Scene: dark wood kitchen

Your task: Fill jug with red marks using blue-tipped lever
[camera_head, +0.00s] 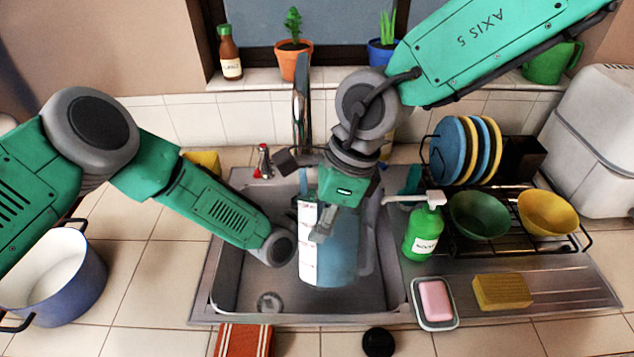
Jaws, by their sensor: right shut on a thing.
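The jug with red marks (340,250) is a translucent blue jug with a white strip of red marks on its left side and a handle on its right. It stands upright in or just above the sink (232,285), below the tap (302,110). My right gripper (320,228) comes down over the jug's top and is shut on the jug. It hides much of the rim, and I cannot tell if water is inside. A red-tipped lever (264,158) is left of the tap. The blue-tipped lever is not visible. My left arm's wrist is left of the jug; its gripper is hidden.
A green soap bottle (423,235), a dish rack with plates (452,150) and bowls, a soap dish (433,318) and a sponge (502,292) are right of the sink. A blue pot (90,275) is at the left. Potted plants (294,60) line the sill.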

